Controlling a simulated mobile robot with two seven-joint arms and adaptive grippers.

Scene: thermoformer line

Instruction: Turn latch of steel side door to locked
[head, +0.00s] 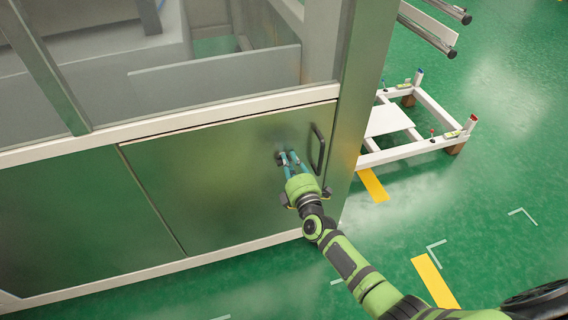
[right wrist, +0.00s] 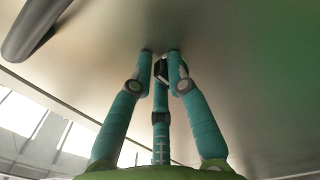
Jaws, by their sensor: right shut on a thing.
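The steel side door (head: 205,175) is a flat metal panel low on the machine, and it looks closed in its frame. A dark bar handle (head: 317,149) stands near its right edge; it also shows at the upper left in the right wrist view (right wrist: 35,25). The small dark latch (head: 281,158) sits just left of the handle. My right gripper (head: 288,160) is at the door with its teal fingers closed around the latch. In the right wrist view, the fingertips (right wrist: 160,58) meet at the latch (right wrist: 161,69) and hide most of it, so its angle cannot be told. My left gripper is not in view.
A white frame cart (head: 415,127) with coloured-tipped posts stands on the green floor right of the machine. A metal corner post (head: 352,90) rises just right of the door. Yellow floor strips (head: 373,185) lie nearby. The floor right of my arm is mostly clear.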

